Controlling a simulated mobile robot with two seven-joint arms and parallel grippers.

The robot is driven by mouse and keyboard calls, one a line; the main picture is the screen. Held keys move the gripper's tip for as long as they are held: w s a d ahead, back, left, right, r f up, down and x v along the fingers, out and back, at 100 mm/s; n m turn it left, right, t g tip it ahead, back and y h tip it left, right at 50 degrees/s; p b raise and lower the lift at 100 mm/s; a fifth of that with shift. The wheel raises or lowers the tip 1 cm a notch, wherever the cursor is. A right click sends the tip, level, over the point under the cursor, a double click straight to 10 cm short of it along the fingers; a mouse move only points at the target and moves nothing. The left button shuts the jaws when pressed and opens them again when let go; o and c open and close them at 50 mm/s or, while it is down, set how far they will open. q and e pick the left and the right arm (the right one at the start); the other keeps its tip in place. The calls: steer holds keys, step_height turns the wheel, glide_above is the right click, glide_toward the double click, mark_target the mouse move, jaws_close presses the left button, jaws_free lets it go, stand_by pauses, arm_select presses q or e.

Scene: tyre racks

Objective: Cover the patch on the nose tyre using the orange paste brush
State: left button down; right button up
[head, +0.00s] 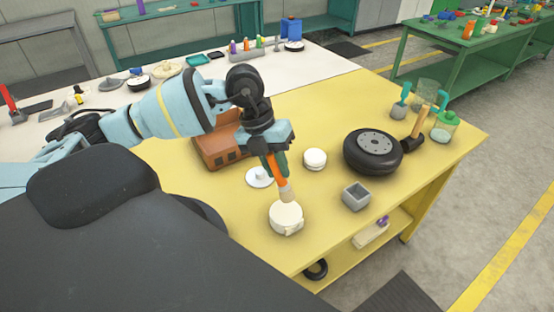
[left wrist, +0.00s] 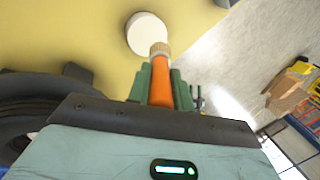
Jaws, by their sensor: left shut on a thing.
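My left gripper (head: 272,158) is shut on the orange paste brush (head: 279,171), which points down. The brush's pale tip is at the cream round pot (head: 287,222) near the table's front edge; I cannot tell whether it touches the contents. In the left wrist view the brush (left wrist: 162,82) stands between the green fingers (left wrist: 160,88), with its tip overlapping a white round top (left wrist: 147,32). The nose tyre (head: 360,160), black with a grey hub, lies flat at the right of the yellow table. I cannot make out a patch on it. My right gripper is not in view.
A white round tin (head: 315,160), a white disc with a knob (head: 260,180) and a grey square box (head: 356,197) stand near the pot. A brown box (head: 212,152) is behind the gripper. A mallet (head: 414,132) and green-lidded jar (head: 442,132) stand beyond the tyre.

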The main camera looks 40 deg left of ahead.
mark_target(276, 178)
arm_select(q)
steer(key=shift+f, duration=0.6)
step_height(276, 178, down, 3)
steer(key=shift+r+b, duration=0.2)
steer(key=shift+b, duration=0.4)
steer(key=shift+f, duration=0.2)
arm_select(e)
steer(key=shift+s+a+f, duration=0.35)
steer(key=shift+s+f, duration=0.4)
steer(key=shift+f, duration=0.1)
arm_select(q)
steer(key=shift+f, duration=0.2)
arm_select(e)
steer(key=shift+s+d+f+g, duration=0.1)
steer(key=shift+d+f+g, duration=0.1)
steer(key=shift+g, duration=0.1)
arm_select(q)
steer(key=shift+f, duration=0.4)
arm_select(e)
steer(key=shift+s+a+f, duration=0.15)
arm_select(q)
steer(key=shift+s+f, duration=0.1)
steer(key=shift+f, duration=0.1)
stand_by(0.5)
